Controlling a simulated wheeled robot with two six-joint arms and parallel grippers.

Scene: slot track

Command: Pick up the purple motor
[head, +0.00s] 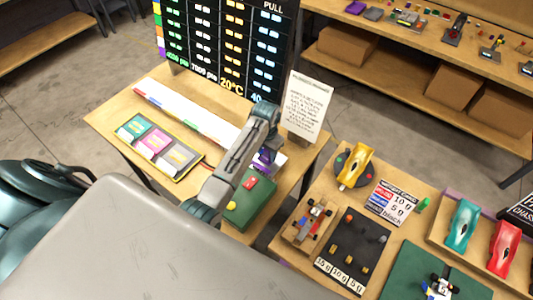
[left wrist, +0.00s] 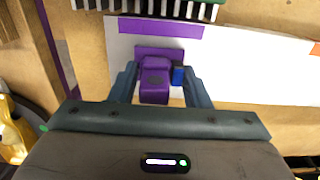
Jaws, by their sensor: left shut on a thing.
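The purple motor (left wrist: 155,78) is a small block with a dark round spot. In the left wrist view it sits between the two fingers of my left gripper (left wrist: 160,88), which is shut on it. A small blue piece (left wrist: 179,76) shows beside the motor, next to the right finger. In the head view my left gripper (head: 267,163) points down over the right part of the table, and the purple motor (head: 262,156) is partly hidden by it. I cannot tell whether the motor is lifted. My right gripper is not in view.
A long white board (head: 185,107) lies behind the gripper. A tray with coloured cards (head: 155,143) is at left. A green box with a red button (head: 249,201) is in front. A sign (head: 307,103) stands to the right. A second table holds toy cars, including a yellow one (head: 354,166).

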